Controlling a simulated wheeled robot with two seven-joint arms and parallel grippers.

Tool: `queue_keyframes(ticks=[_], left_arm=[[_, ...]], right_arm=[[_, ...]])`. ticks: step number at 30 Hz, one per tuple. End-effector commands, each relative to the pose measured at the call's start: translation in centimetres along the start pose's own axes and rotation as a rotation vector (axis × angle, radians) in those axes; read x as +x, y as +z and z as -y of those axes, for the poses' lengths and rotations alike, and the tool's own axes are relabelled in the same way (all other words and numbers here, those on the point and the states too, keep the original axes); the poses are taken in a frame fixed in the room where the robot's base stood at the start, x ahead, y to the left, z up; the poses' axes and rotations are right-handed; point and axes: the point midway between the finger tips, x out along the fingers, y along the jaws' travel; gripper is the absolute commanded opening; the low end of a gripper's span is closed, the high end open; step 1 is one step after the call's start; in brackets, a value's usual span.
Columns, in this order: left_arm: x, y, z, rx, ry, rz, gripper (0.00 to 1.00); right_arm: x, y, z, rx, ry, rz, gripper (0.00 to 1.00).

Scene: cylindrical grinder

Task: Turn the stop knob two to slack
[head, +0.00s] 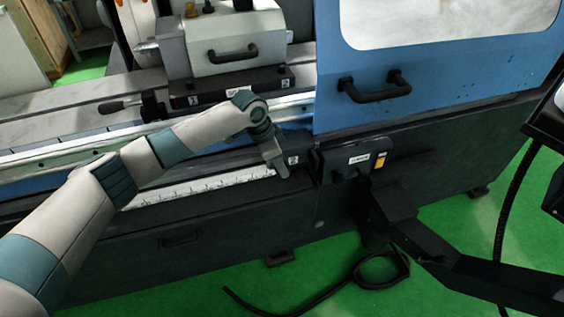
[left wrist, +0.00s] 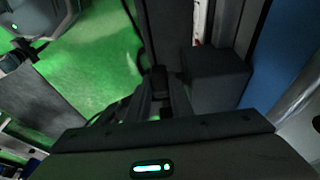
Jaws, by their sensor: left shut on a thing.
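The dark stop block with a white number label (head: 293,160) sits at the right end of the scale rail on the grinder's front. My left gripper (head: 281,170) points down at the front of this block. In the left wrist view, the gripper's two fingers (left wrist: 164,92) are close together, shut on a small dark knob (left wrist: 160,72), which I take to be stop knob two. The fingers and the dim light hide most of the knob, so its turn angle cannot be read. The block shows beside the fingers in the left wrist view (left wrist: 217,78).
A box with a yellow switch (head: 381,160) is just right of the stop block. The blue door with a black handle (head: 375,90) rises behind it.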

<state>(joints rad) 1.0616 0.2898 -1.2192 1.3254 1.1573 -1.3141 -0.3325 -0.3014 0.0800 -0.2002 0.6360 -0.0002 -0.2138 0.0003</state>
Motion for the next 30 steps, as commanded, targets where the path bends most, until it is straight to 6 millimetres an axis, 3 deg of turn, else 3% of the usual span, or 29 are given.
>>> queue_keyframes(ticks=[4, 12, 27, 28, 30], left_arm=[[0.0, 0.3, 0.0, -0.004, 0.001, -0.104, 0.00], [0.0, 0.4, 0.1, -0.002, -0.001, -0.229, 0.00], [-0.1, 0.4, 0.1, 0.000, -0.002, -0.256, 0.00], [-0.1, 0.4, 0.1, 0.000, -0.002, -0.256, 0.27], [-0.1, 0.4, 0.1, 0.000, -0.002, -0.255, 0.27]], right_arm=[[0.0, 0.2, 0.0, 0.000, 0.000, 0.005, 0.31], [0.3, -1.5, 0.3, -0.001, -0.003, -0.034, 0.31], [0.3, -2.2, 0.5, -0.001, -0.006, -0.049, 0.31], [0.3, -2.2, 0.5, -0.001, -0.006, -0.049, 0.31], [0.3, -2.2, 0.5, -0.001, -0.006, -0.049, 0.31]])
